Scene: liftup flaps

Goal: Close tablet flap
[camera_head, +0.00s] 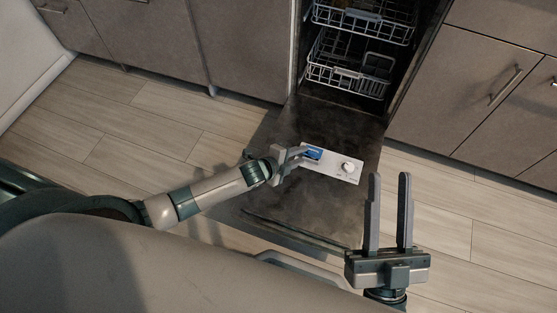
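The tablet dispenser (329,170) is a white panel on the inner face of the lowered dishwasher door. A blue tablet compartment (313,153) shows at its left end, and a round white knob (348,167) at its right. I cannot make out the flap clearly; my gripper covers part of the left end. My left gripper (297,160) is at the left edge of the dispenser, beside the blue compartment. I cannot tell whether it touches, or how far its fingers are apart. My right gripper (389,190) is open and empty, fingers pointing up the picture, to the lower right of the dispenser.
The dishwasher door (290,205) lies open and flat over the wooden floor. Wire racks, a lower rack (345,75) and an upper rack (365,20), are inside the dishwasher. Grey cabinets (470,85) stand on both sides. Floor (450,220) is clear to the right.

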